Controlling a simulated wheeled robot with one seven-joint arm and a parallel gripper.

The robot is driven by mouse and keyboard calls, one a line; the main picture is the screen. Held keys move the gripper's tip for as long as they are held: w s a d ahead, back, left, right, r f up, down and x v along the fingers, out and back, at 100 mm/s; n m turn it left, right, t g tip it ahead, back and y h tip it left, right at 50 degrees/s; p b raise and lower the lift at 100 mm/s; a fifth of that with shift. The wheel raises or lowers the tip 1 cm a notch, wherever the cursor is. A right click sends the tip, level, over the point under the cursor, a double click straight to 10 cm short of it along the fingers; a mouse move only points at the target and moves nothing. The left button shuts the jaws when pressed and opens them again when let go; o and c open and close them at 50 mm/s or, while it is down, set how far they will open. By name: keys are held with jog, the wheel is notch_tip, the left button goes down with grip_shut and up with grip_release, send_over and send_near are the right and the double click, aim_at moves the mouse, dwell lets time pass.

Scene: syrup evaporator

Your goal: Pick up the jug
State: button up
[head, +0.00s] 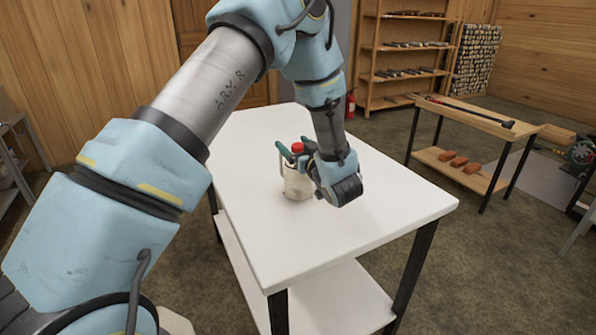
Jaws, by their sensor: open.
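The jug (296,184) is a pale, translucent container with a red cap (297,148). It stands upright on the white table (375,215), left of the table's middle. My gripper (289,158) is at the jug's upper part, with its green-tipped fingers open near the cap and neck. The gripper body and wrist hide the jug's right side. I cannot tell whether the fingers touch the jug.
The white tabletop is otherwise clear, with a lower shelf (330,295) beneath. A wooden bench (470,118) with a long dark tool on top and reddish blocks (466,165) below stands to the right. Shelving (408,55) is at the back.

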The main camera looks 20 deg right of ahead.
jog(key=shift+w, duration=0.35)
grip_shut()
dwell(0.5)
